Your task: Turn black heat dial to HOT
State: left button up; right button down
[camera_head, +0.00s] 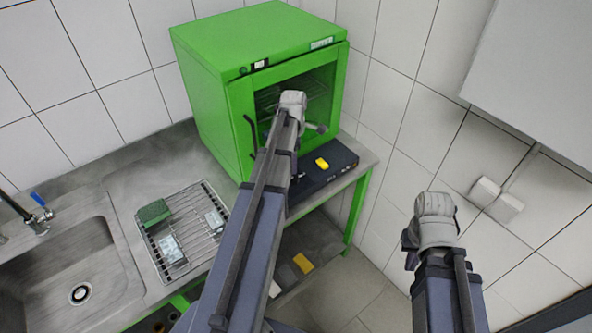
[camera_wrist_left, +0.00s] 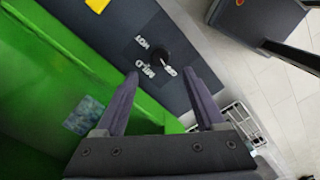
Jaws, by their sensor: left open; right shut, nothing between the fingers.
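The black heat dial (camera_wrist_left: 160,55) sits on a dark control panel (camera_wrist_left: 150,20) in the left wrist view. White lettering surrounds it, with HOT (camera_wrist_left: 141,42) to its upper left; the other labels are small. Which label the dial points to is not clear. My left gripper (camera_wrist_left: 161,75) is open, its two fingers apart on either side of the dial's area; I cannot tell whether they touch anything. In the head view my left arm hides the dial, and its wrist is in front of the green oven (camera_head: 215,110). My right gripper (camera_head: 434,222) is shut and empty, well to the right.
The panel's dark box (camera_head: 340,157) carries a yellow part (camera_head: 322,163) and lies on the counter before the oven. A wire rack (camera_head: 190,250) holds a green block (camera_head: 154,212). A sink (camera_head: 80,270) is at left. Tiled wall and an outlet (camera_head: 485,191) are at right.

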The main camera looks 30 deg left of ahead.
aim_at(294, 177)
pick_arm(q)
jog(key=shift+s+f, duration=0.1)
notch_tip(294, 177, down, 8)
jog(key=b, duration=0.7)
jog(key=shift+b, duration=0.4)
jog(key=shift+r, duration=0.2)
grip_shut()
